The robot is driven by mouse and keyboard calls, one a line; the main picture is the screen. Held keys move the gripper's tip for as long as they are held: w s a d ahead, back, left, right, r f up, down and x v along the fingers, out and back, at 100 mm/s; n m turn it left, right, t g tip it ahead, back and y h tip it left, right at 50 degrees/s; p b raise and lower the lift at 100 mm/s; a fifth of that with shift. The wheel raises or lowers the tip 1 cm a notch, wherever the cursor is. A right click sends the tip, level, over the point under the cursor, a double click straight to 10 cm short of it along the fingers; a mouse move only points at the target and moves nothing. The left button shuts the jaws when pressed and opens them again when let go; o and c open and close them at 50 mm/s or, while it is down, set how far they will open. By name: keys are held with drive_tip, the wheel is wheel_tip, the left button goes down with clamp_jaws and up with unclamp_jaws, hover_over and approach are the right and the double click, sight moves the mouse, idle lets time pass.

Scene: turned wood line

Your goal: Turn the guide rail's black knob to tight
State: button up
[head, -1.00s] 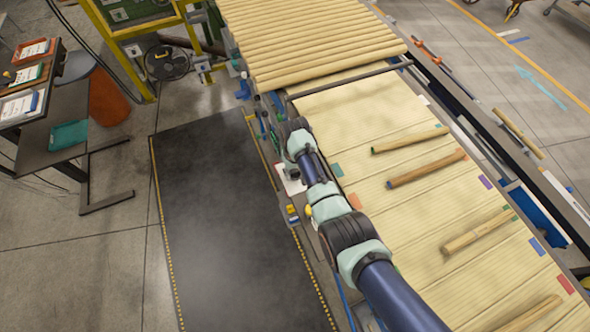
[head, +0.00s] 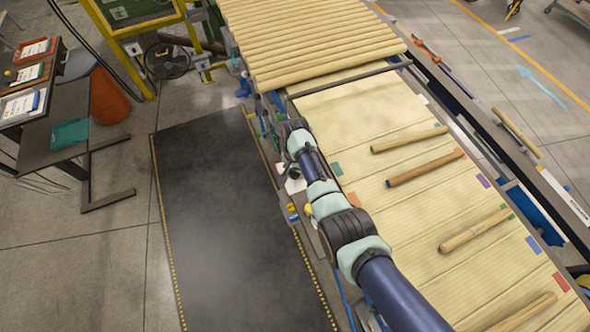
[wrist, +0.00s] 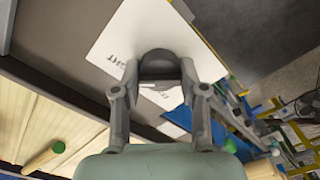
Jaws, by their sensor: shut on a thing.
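The black knob (wrist: 157,68) is in the wrist view, between the two fingers of my gripper (wrist: 158,84). My gripper is shut on it, with one finger on each side. Behind the knob is a white label plate (wrist: 125,38) with dark lettering; "GHT" can be read at its left, and the rest is partly covered by the knob and fingers. Which way the knob points cannot be told. In the head view the white plate (head: 296,186) shows at the conveyor's near side, beneath the end of my arm; the knob is hidden there.
The conveyor belt (head: 350,110) carries several wooden sticks (head: 425,168) right of my arm. A row of round wood (head: 310,45) lies at its far end. A dark floor mat (head: 215,220) lies left of the conveyor, clear. A desk (head: 55,130) stands further left.

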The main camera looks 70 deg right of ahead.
idle(0.4)
drive_tip(key=o, duration=1.1)
drive_tip(key=shift+o, duration=0.2)
drive_tip(key=shift+r, duration=0.1)
wheel_tip(320, 180, up, 12)
